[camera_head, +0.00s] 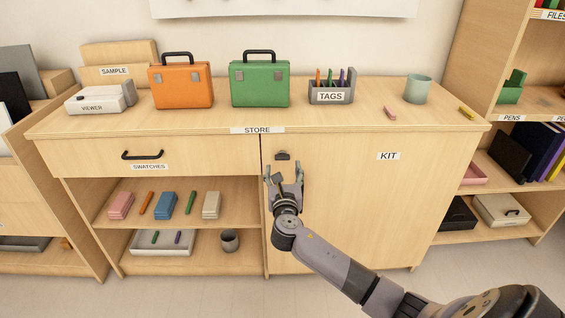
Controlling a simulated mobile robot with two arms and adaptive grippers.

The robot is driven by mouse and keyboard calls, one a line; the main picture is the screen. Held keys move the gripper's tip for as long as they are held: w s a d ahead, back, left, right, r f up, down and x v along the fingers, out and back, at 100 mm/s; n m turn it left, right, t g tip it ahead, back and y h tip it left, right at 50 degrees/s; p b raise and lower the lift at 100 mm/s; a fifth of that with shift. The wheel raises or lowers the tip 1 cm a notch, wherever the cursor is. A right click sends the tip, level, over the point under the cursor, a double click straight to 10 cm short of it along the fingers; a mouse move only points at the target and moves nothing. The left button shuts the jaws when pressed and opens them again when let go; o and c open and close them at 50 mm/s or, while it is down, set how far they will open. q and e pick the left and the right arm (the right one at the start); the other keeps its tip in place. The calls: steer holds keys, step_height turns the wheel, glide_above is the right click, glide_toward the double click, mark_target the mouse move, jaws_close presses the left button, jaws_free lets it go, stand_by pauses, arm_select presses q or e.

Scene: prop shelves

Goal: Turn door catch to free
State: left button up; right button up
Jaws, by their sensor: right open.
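The door catch (283,155) is a small dark piece near the upper left corner of the wooden door labelled KIT (360,205). The catch looks roughly horizontal; its exact setting is too small to tell. My right gripper (283,168) is in front of the door, just below the catch in the picture. Its fingers are apart and point up, with nothing between them. I cannot tell whether it touches the door. My left gripper is not in view.
The cabinet top (240,116) holds an orange case (182,87), a green case (260,85), a tags holder (331,92) and a teal cup (417,88). A swatches drawer (90,157) with a black handle (142,155) is left of the door, above open shelves.

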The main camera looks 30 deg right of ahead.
mark_target(282, 158)
steer(key=x, duration=0.4)
steer(key=shift+w+d+f+b, duration=0.1)
steer(key=shift+w+d+b, duration=0.1)
steer(key=shift+w+b, duration=0.2)
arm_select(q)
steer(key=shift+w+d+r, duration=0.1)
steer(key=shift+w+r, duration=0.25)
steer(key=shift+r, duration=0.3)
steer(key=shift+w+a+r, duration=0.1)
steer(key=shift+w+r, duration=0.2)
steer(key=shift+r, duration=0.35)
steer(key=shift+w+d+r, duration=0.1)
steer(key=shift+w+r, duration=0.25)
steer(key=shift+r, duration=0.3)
arm_select(e)
steer(key=shift+w+d, duration=0.35)
steer(key=shift+w, duration=0.25)
steer(key=c, duration=1.2)
steer(key=shift+o, duration=0.2)
